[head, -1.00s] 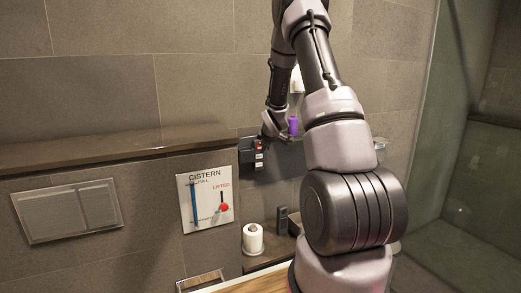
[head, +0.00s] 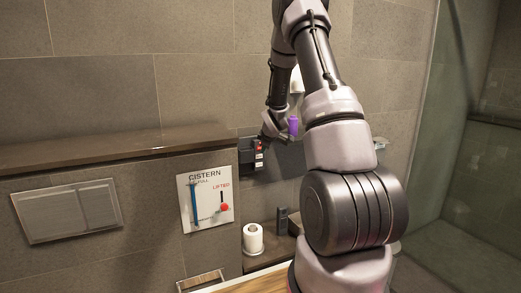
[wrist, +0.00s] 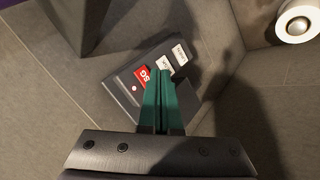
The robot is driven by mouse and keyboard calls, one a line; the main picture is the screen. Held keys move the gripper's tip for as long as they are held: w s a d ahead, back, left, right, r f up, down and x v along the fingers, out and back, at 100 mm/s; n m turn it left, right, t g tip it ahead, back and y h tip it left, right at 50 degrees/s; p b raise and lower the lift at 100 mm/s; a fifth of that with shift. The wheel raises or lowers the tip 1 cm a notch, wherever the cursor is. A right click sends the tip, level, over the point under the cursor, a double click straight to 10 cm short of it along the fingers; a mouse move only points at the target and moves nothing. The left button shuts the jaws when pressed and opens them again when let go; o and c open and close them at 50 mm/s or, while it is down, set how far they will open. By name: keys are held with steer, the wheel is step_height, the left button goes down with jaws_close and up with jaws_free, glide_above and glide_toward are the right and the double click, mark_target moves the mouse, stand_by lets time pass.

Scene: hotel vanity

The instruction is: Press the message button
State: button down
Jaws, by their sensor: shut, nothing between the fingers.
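A dark grey wall unit (wrist: 121,87) with a red label and two white labels is in the wrist view. The red label (wrist: 141,77) shows the letters "SG"; the rest of its text is not clear. A small round light spot (wrist: 134,88) lies beside it. My gripper (wrist: 161,73) has its green fingers shut together and empty, with the tips over the middle white label (wrist: 165,64) in the picture, close to the red one. I cannot tell whether the tips touch the unit. In the head view the unit (head: 246,157) is on the wall, below my gripper (head: 264,138).
A cistern panel (head: 187,217) with a blue bar and red knob is left of the unit. A ledge (head: 110,145) runs along the wall. A toilet roll (head: 253,240) and dark remote-like object (head: 283,221) stand below. A glass wall (head: 450,120) is at right.

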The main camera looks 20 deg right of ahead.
steer(key=shift+w, duration=0.15)
steer(key=shift+w, duration=0.3)
steer(key=shift+w, duration=0.35)
stand_by(0.7)
steer(key=shift+s, duration=0.8)
steer(key=shift+s, duration=2.5)
